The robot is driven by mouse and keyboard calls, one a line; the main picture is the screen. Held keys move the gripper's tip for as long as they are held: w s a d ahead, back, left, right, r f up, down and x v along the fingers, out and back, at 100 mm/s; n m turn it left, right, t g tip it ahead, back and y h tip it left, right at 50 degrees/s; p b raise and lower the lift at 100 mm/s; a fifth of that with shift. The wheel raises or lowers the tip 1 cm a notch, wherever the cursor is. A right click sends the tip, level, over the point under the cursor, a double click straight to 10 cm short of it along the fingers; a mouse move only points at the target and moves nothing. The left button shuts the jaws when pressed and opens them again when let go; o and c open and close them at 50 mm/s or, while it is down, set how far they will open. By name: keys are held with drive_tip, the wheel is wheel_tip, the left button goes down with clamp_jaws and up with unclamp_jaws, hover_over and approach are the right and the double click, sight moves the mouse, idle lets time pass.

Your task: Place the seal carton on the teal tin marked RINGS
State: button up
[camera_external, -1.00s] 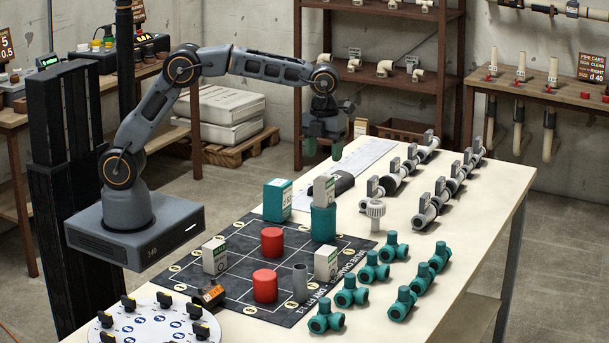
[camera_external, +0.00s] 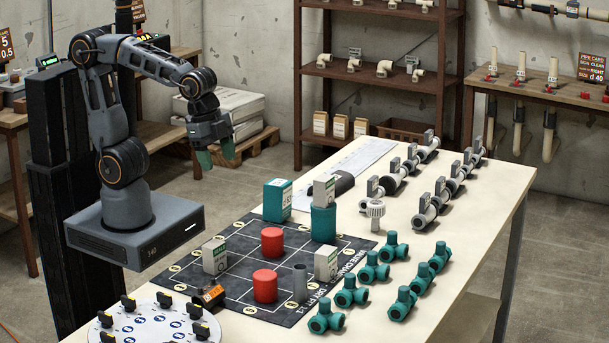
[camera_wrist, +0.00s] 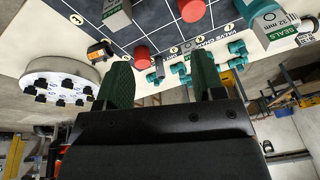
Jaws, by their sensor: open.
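A teal cylindrical tin (camera_external: 323,224) stands at the far right corner of the dark grid mat, its marking too small to read. A small pale carton with a green band (camera_external: 324,191) stands upright on its top.
On the dark mat (camera_external: 240,262) are two red cylinders (camera_external: 272,241), two more pale cartons (camera_external: 214,256) and a grey tube (camera_external: 300,282). Teal valves (camera_external: 351,292) and grey valves (camera_external: 425,213) line the table's right side. A round white plate with black knobs (camera_external: 150,325) is front left.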

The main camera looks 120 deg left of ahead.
drive_tip(key=s+d+f+n, duration=0.2)
drive_tip(key=s+f+n, duration=0.1)
drive_tip(key=s, duration=0.2)
drive_tip(key=shift+d+n+t, duration=0.15)
drive_tip(key=shift+n+t, duration=0.15)
